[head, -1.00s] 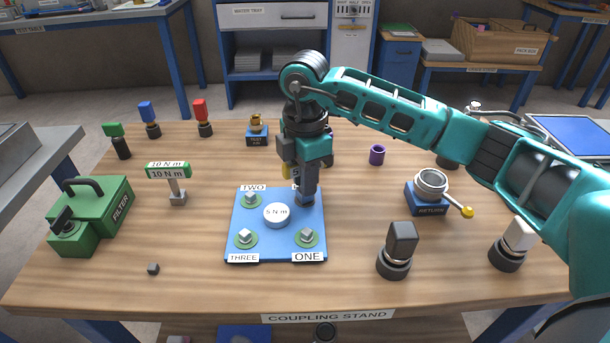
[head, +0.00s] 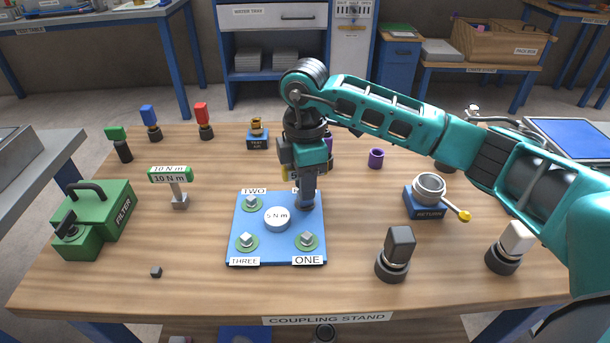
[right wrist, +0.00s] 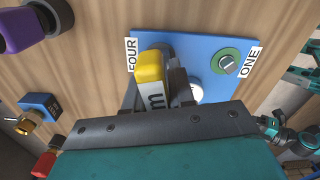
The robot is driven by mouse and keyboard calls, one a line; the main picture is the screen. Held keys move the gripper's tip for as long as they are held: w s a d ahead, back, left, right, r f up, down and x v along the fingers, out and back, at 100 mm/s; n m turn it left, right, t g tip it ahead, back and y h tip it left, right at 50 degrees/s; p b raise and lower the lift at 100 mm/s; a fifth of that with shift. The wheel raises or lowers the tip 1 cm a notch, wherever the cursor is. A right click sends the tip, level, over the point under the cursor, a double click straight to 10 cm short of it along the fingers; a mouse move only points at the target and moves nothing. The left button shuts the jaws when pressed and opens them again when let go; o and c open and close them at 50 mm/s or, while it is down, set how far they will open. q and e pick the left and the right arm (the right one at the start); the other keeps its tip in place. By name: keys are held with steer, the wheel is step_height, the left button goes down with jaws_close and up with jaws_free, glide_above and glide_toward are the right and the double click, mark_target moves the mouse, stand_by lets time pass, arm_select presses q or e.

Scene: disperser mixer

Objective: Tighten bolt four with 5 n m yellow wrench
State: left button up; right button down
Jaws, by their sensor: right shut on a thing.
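The blue plate (head: 240,221) lies on the table with bolts at its corners, labelled ONE, TWO, THREE and FOUR, and a white 5 N m disc (head: 277,218) in its middle. My right gripper (head: 308,190) is over the back right corner, the FOUR corner. It is shut on the yellow wrench (right wrist: 149,68), whose yellow end and white label show between the fingers in the right wrist view. The wrench's lower end is at the FOUR corner (right wrist: 132,56). Bolt four is hidden, so I cannot tell how the wrench sits on it. My left gripper is not in view.
The green 10 N m wrench (head: 178,190) stands left of the plate, beside the green filter box (head: 95,225). A blue RETURN fixture (head: 426,205) and knobs (head: 396,255) stand to the right. The table in front of the plate is clear.

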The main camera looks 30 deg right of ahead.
steer(key=shift+m+p, duration=0.95)
steer(key=shift+m, duration=0.75)
